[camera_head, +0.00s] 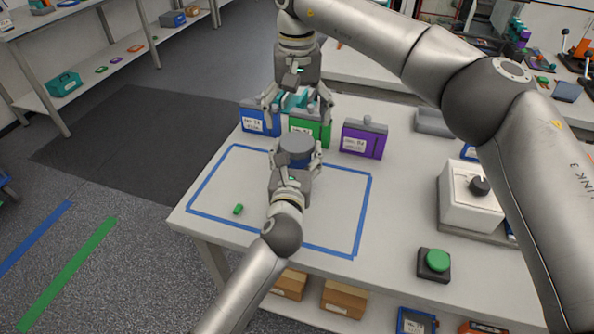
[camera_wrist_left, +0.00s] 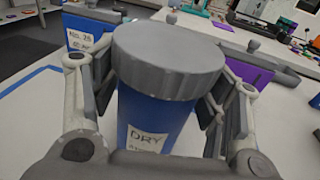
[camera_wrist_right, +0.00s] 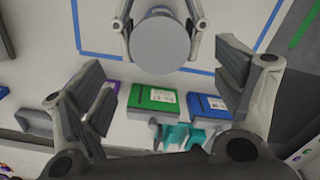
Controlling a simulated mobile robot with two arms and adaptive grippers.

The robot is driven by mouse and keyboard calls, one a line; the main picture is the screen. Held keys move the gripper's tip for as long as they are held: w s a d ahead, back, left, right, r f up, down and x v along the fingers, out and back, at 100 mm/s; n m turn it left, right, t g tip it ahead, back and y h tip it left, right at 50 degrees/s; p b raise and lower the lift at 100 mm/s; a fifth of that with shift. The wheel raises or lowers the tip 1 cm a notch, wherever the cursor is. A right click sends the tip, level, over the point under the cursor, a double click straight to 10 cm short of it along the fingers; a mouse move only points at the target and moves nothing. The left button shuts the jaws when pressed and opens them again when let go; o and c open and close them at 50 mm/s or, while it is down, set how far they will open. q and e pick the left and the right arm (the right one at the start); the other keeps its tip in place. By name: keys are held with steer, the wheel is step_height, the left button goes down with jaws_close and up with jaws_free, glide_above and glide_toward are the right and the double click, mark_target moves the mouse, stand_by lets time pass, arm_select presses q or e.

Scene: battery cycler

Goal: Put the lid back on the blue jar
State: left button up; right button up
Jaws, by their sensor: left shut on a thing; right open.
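The blue jar (camera_head: 297,158) stands upright between the fingers of my left gripper (camera_head: 296,168), which is shut on its body. The grey lid (camera_head: 296,144) sits level on top of the jar. In the left wrist view the blue jar (camera_wrist_left: 150,122) shows a "DRY" label, and the ribbed lid (camera_wrist_left: 168,62) covers its mouth. I cannot tell how tightly it is seated. My right gripper (camera_head: 298,108) is open and empty, pointing down behind the jar. In the right wrist view the lid (camera_wrist_right: 160,42) lies beyond the open fingers.
Blue (camera_head: 260,118), green (camera_head: 312,128) and purple (camera_head: 362,139) labelled boxes stand behind the jar, with teal parts (camera_wrist_right: 180,136) by them. A small green piece (camera_head: 238,209) lies inside the blue tape outline (camera_head: 368,215). A green button (camera_head: 437,261) and white device (camera_head: 468,198) stand at right.

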mark_target(297, 141)
step_height(297, 141, down, 6)
steer(key=shift+r, duration=0.1)
stand_by(0.4)
steer(key=c, duration=1)
steer(key=shift+m, duration=1.7)
steer(key=shift+c, duration=0.2)
steer(key=o, duration=1.1)
